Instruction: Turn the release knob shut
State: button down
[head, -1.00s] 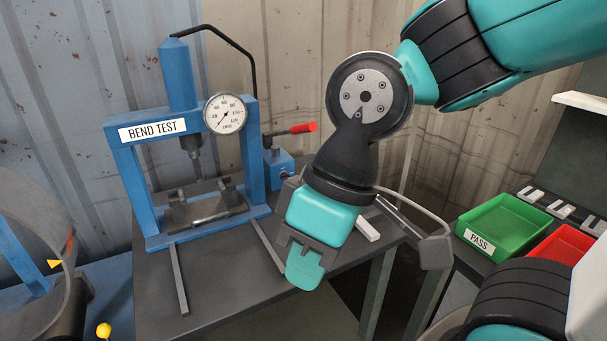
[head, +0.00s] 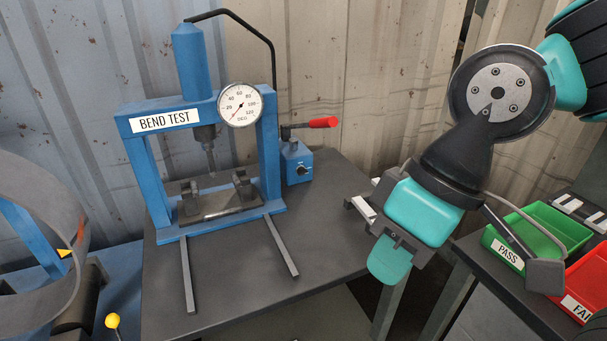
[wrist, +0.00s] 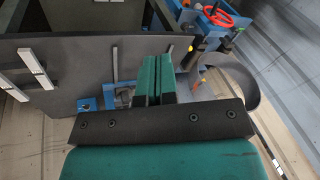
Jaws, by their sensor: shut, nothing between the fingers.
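The release knob (head: 303,170) is a small dark knob on the front of the blue pump box (head: 297,150), beside the press. Its exact setting is too small to tell. A lever with a red grip (head: 322,122) sticks out to the right from the top of the box. My gripper (head: 388,264) is to the right of the knob and lower in the picture, pointing down, clear of it and empty. In the wrist view its two teal fingers (wrist: 156,78) are together. I cannot make out the knob in the wrist view.
The blue bend test press (head: 269,150) with its dial gauge (head: 240,105) stands left of the pump on a dark table (head: 235,285). Pale bars lie behind my gripper. A green bin (head: 545,235) and red bin (head: 590,285) are at right. The table front is mostly clear.

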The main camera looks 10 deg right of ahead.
aim_at(301, 171)
jog(key=z, duration=0.2)
jog(key=k, duration=0.5)
jog(key=z, duration=0.55)
jog(key=k, duration=0.7)
jog(key=u, duration=0.55)
jog(key=i, duration=0.55)
jog(key=u, duration=0.45)
jog(key=i, duration=0.95)
jog(key=z, duration=0.5)
